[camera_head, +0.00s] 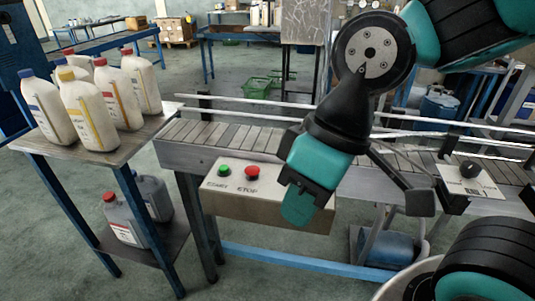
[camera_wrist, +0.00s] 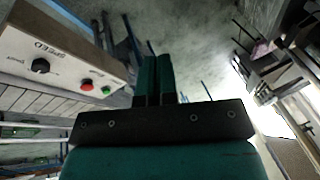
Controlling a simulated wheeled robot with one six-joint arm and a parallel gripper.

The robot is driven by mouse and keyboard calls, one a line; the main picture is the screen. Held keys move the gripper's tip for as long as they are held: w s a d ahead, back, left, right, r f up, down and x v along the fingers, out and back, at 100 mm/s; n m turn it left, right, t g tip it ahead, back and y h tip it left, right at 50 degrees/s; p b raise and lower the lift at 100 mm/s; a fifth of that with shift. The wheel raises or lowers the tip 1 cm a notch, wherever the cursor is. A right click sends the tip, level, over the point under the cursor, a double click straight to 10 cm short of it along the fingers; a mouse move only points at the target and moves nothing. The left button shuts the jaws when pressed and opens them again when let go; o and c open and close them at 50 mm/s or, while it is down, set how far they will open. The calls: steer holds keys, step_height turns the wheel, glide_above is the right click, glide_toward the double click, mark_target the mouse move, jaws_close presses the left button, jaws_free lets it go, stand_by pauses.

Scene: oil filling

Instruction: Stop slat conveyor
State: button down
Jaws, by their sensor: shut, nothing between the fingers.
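The slat conveyor (camera_head: 215,133) runs across the middle of the head view, with rails above its slats. On its front is a metal control box (camera_head: 235,204) with a green START button (camera_head: 224,170) and a red STOP button (camera_head: 252,172). My gripper (camera_head: 298,212) is shut and empty, pointing down in front of the box's right part, to the right of the red button and apart from it. In the wrist view the closed fingers (camera_wrist: 158,78) point up the picture; the red button (camera_wrist: 87,86) and green button (camera_wrist: 106,91) lie to their left.
A side table (camera_head: 110,152) at left carries several white bottles (camera_head: 90,115) with coloured caps; grey jugs (camera_head: 124,219) stand on its lower shelf. A black speed knob (camera_head: 470,169) sits on a panel at right. Green crates (camera_head: 257,87) lie on the floor behind.

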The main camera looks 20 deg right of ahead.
steer(key=shift+a, duration=0.2)
steer(key=w+a+r+m+t+y+p, duration=0.1)
steer(key=w+r+m+p, duration=0.1)
steer(key=w+m+p, duration=0.55)
steer(key=w+a+r+m+t+y+p, duration=0.15)
steer(key=w+m+p, duration=0.3)
steer(key=w, duration=0.55)
steer(key=w+d+f+m+t+h+p, duration=0.1)
steer(key=w+d+f+m+t+p, duration=0.4)
steer(key=w+f+m+p, duration=0.5)
steer(key=w+d+m+p, duration=0.1)
steer(key=w+d+m, duration=0.1)
steer(key=m, duration=0.3)
steer(key=shift+w+p, duration=0.35)
steer(key=shift+w, duration=0.05)
steer(key=shift+d+f, duration=0.1)
